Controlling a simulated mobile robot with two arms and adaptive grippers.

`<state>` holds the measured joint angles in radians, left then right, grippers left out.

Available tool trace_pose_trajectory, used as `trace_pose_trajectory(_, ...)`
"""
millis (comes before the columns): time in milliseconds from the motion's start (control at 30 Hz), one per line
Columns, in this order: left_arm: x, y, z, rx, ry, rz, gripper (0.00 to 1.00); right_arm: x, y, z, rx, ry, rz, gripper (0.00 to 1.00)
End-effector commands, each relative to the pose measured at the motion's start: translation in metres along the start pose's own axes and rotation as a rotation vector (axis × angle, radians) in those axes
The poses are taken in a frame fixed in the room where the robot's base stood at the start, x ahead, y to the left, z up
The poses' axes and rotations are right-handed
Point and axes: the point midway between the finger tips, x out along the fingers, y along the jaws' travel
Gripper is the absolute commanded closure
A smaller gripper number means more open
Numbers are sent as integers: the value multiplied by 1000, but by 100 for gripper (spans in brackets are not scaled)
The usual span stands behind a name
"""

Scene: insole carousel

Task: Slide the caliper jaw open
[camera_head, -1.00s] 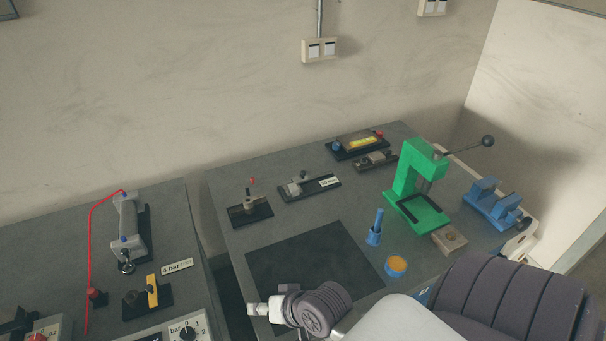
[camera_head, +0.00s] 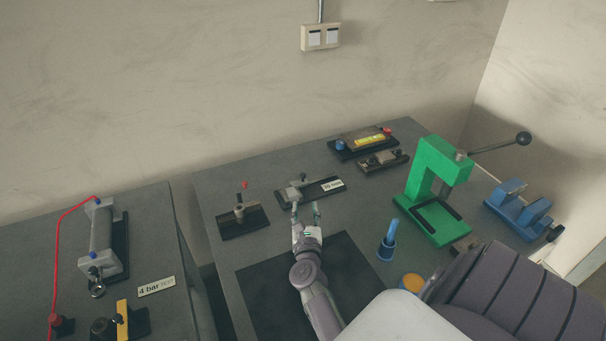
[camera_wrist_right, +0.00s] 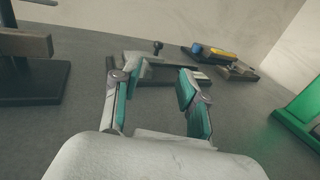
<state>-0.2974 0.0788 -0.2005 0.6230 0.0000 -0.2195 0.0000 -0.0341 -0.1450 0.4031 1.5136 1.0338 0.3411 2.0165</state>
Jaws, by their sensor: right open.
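The caliper (camera_head: 296,193) is a small grey device on a black base plate with a white label, at the back middle of the right table in the head view. In the right wrist view the caliper (camera_wrist_right: 150,64) lies straight ahead, partly behind the fingers. My right gripper (camera_head: 305,210) is open and empty, with its fingertips just in front of the caliper's grey part. In the right wrist view the gripper (camera_wrist_right: 155,88) has its two green-padded fingers spread to either side; whether they touch the caliper I cannot tell. My left gripper is not in view.
A black fixture with a red-tipped post (camera_head: 242,216) stands left of the caliper. A black mat (camera_head: 262,290) lies under my right arm. Other fixtures sit behind.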

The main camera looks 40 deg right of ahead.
Motion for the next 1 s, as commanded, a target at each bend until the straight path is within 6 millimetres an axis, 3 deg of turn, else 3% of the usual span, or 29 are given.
trace_pose_trajectory(200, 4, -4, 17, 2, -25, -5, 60, 42, 0, 2, -3, -5, 1, 57)
trace_pose_trajectory(533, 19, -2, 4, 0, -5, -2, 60, 107, 1, 1, -5, -5, 3, 57)
trace_pose_trajectory(733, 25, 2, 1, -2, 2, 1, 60, 126, 1, 2, -6, -4, 4, 57)
trace_pose_trajectory(1000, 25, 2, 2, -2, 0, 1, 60, 130, 1, 2, -6, -2, 4, 57)
